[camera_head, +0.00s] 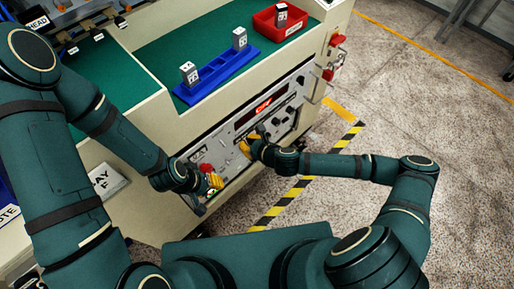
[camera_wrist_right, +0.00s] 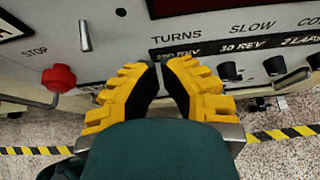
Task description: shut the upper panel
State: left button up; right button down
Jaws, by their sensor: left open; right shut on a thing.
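The upper panel (camera_head: 222,147) is the light grey control face on the front of the beige machine, with a red display, knobs and a red button. It also shows in the right wrist view (camera_wrist_right: 120,40). My right gripper (camera_head: 245,147) is at the middle of the panel's lower part. In the right wrist view its yellow fingers (camera_wrist_right: 161,72) close in against the panel below the TURNS label. What they grip is mostly hidden behind them. My left gripper (camera_head: 213,183) is open near the panel's lower left end, partly hidden by its own wrist.
A blue rack (camera_head: 217,75) with grey blocks and a red bin (camera_head: 283,22) stand on the green top. Red knobs (camera_head: 333,55) stick out at the machine's right corner. Yellow-black tape (camera_head: 290,195) marks the floor in front. Open floor lies to the right.

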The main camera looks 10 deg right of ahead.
aim_at(236, 133)
jog(key=shift+w+a, duration=0.6)
jog(key=shift+w, duration=0.2)
jog(key=shift+w+a, duration=0.6)
jog(key=shift+w, duration=0.2)
jog(key=shift+w, duration=0.1)
jog(key=shift+w+a, duration=0.25)
jog(key=shift+w, duration=0.05)
jog(key=w+a, duration=0.2)
jog(key=w, duration=0.1)
jog(key=shift+a+p, duration=0.15)
jog(key=shift+p, duration=0.15)
jog(key=shift+w+r, duration=0.1)
jog(key=shift+w, duration=0.15)
